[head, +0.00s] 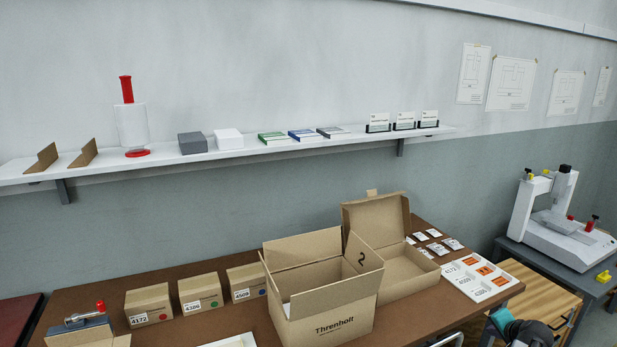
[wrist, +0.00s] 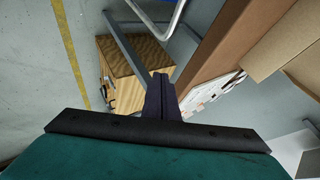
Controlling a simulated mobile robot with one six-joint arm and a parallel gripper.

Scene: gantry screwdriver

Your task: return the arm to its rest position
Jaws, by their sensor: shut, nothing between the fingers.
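My gripper (wrist: 160,82) shows in the wrist view with its dark fingers together and nothing between them. It hangs in free space near the edge of the brown table (wrist: 222,42), with the wooden-topped cabinet (wrist: 135,65) beyond its fingertips. In the head view, a teal and black part of my arm shows at the bottom right, to the right of the table (head: 400,318). The fingertips cannot be made out there.
An open Threnholt carton (head: 330,318), a second open box (head: 408,268) and several small cartons stand on the table. A white label board (head: 478,290) lies near its right edge. A gantry machine (head: 560,225) stands at the right. A wall shelf (head: 90,172) runs behind.

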